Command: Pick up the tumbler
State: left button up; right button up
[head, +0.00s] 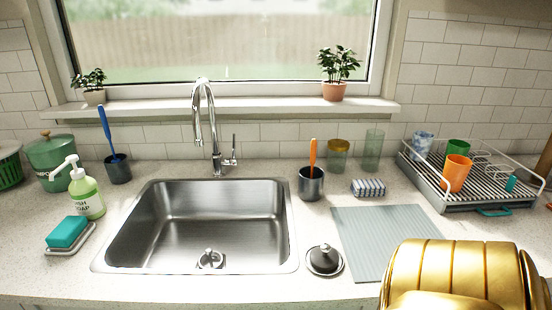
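Several cups could be the tumbler. A clear green glass (373,150) stands upright on the counter near the back wall. A green glass with an amber upper part (339,155) stands to its left. An orange cup (456,172) and a green cup (459,147) stand in the dish rack (447,206), with a blue-and-white patterned cup (421,144) at its back left. A large golden part, which looks like my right arm, fills the bottom right and hides the counter there. I see neither gripper's fingertips.
The steel sink (200,225) and faucet (206,120) take the middle. A grey mat (385,240) lies empty right of it. A dark cup with an orange-handled brush (311,184), a striped sponge (368,188) and a black-knobbed stopper (324,260) stand nearby. A soap bottle (87,195) stands left.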

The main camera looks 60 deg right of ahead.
aim_at(457, 168)
jog(key=z, duration=1.95)
jog(key=i+l+z, duration=0.25)
jog(key=z, duration=0.15)
jog(key=i+l+z, duration=0.15)
jog(key=i+z, duration=0.3)
jog(key=k, duration=0.1)
